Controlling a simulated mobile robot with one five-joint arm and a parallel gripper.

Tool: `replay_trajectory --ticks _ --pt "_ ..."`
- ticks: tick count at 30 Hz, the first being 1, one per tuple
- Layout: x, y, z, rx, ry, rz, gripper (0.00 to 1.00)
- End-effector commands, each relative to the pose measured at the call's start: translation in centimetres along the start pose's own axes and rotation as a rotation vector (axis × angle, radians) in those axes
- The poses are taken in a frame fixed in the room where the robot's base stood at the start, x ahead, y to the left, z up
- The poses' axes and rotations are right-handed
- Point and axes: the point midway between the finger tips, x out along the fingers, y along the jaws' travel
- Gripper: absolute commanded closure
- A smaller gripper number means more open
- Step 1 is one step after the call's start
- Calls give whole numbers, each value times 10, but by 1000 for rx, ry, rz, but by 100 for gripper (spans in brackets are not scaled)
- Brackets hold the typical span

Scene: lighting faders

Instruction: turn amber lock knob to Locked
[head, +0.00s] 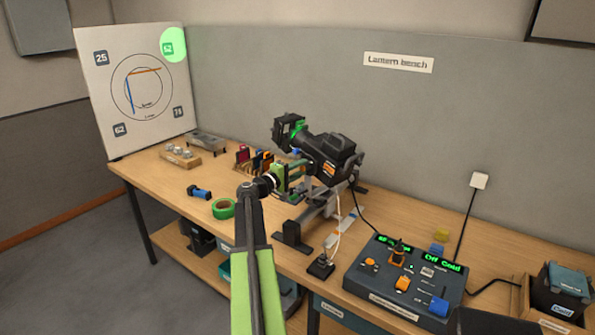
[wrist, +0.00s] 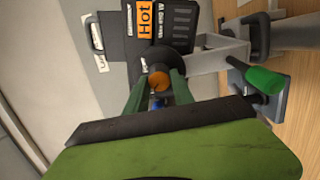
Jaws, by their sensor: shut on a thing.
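The lantern (head: 335,148) is a black fixture on a stand on the bench, with a green-lit front end at its left. In the wrist view its black body (wrist: 165,45) carries an orange "Hot" label (wrist: 146,20). The amber lock knob (wrist: 158,82) is a round orange end on the lantern's near side. My gripper (head: 290,178) reaches the lantern's side in the head view. In the wrist view its two green fingers stand on either side of the knob, shut on it. The knob is not clear in the head view, and no Locked mark is readable.
A control desk (head: 405,280) with orange knobs and green displays is at the right of the bench. Green tape (head: 223,208) and a blue-black torch-like item (head: 199,192) lie at left. A white board (head: 140,90) stands behind, with a green light spot (head: 174,44).

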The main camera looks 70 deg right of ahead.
Motion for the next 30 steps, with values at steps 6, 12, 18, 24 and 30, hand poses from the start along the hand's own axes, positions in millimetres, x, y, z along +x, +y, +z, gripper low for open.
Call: replay_trajectory --ticks 6,12,18,24,30 --pt "2 0 4 -10 -11 -1 100" --pt "2 0 5 -9 -11 -1 100" --pt "2 0 4 -9 -9 -1 51" --pt "1 0 2 -9 -5 0 49" --pt "-7 0 2 -8 -3 0 49"
